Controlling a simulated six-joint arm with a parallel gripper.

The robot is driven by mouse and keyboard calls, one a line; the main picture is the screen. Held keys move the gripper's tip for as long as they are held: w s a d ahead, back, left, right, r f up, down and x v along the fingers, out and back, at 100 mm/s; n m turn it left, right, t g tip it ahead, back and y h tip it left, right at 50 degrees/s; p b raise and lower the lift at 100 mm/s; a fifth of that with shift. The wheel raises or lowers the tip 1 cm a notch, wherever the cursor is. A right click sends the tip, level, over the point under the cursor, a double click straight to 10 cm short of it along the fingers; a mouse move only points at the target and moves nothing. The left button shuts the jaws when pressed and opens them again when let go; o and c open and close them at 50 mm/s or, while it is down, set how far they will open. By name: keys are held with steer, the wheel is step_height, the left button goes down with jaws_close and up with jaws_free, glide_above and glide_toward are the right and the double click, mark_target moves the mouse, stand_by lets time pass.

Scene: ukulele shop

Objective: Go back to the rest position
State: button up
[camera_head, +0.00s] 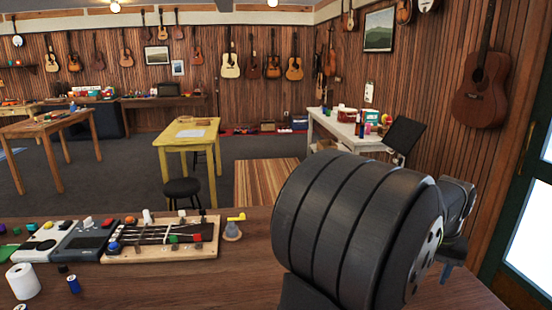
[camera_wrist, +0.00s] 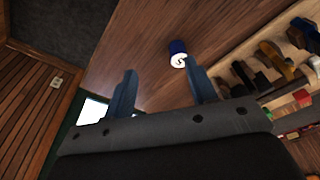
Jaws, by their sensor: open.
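My gripper (camera_wrist: 161,88) shows in the wrist view with its two blue-grey fingers spread wide apart. Nothing is between them. A brown wooden tabletop (camera_wrist: 140,45) lies beyond the fingers. A small dark-blue and white object (camera_wrist: 178,54) is beyond the right finger; I cannot tell whether they touch. In the head view my dark, ribbed arm fills the right foreground above the workbench (camera_head: 180,290).
A wooden board with strings and small coloured parts (camera_head: 112,257) lies on the bench. Beside it are grey and white units (camera_head: 85,241), a white roll (camera_head: 22,282), a blue bottle-like item (camera_head: 73,285) and a grey cone-shaped item (camera_head: 232,234). The bench's front middle is clear.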

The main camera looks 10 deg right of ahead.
steer(key=w+a+n, duration=0.3)
steer(key=w+a, duration=0.4)
steer(key=a, duration=0.5)
steer(key=w+a+n+y, duration=0.1)
steer(key=w+a+n, duration=0.3)
steer(key=a, duration=0.8)
steer(key=w+a+n, duration=0.4)
steer(key=w+a, duration=0.5)
steer(key=a, duration=0.4)
steer(key=shift+w+y, duration=0.3)
steer(key=shift+w, duration=0.05)
steer(key=shift+f, duration=0.1)
